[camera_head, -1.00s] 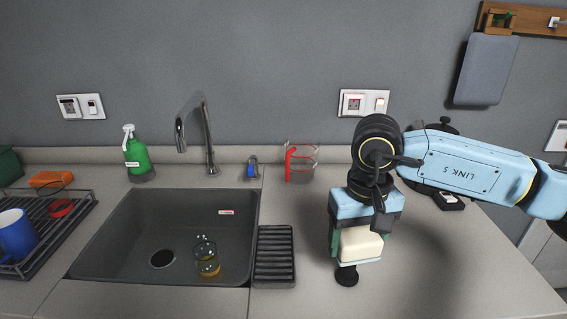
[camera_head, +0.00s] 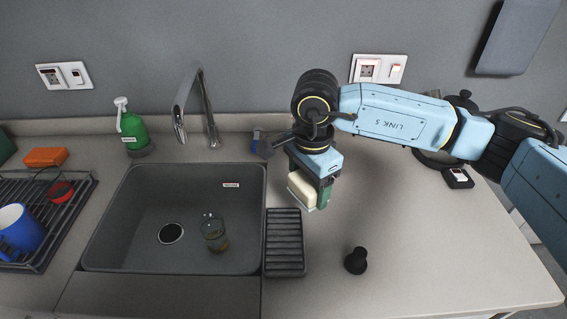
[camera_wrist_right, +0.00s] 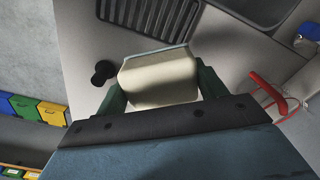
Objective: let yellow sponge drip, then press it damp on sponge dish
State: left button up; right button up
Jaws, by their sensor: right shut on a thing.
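A pale yellow sponge (camera_head: 301,190) is held between the green fingers of my right gripper (camera_head: 314,192), in the air just right of the sink. In the right wrist view the sponge (camera_wrist_right: 160,80) fills the space between the fingers (camera_wrist_right: 160,95). The dark ribbed sponge dish (camera_head: 285,243) lies on the counter at the sink's right edge, in front of the sponge in the head view. It also shows at the top of the right wrist view (camera_wrist_right: 150,14). Nothing is on the dish. My left gripper is not in view.
The grey sink (camera_head: 190,192) holds a glass (camera_head: 214,234) near its drain. A black knob-shaped object (camera_head: 356,261) stands right of the dish. A rack (camera_head: 42,225) is at left. The right counter is mostly clear.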

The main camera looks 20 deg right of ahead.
aim_at(285, 239)
pick_arm(q)
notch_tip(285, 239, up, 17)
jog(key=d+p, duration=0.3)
jog(key=p, duration=1.3)
pick_arm(e)
jog(key=s+a+r+m, duration=0.1)
jog(key=a+r+m, duration=0.15)
jog(key=m, duration=1.25)
jog(key=s+a+r+m, duration=0.2)
jog(key=a+m, duration=0.1)
jog(key=m, duration=1.3)
pick_arm(q)
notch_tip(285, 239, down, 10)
jog(key=b, duration=0.9)
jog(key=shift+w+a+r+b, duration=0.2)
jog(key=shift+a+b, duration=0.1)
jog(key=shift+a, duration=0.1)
pick_arm(e)
jog(key=f, duration=1.2)
jog(key=shift+w+a+f, duration=0.15)
jog(key=shift+w+f, duration=0.1)
jog(key=shift+f, duration=0.15)
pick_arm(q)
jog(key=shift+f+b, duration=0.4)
pick_arm(e)
jog(key=shift+f, duration=0.65)
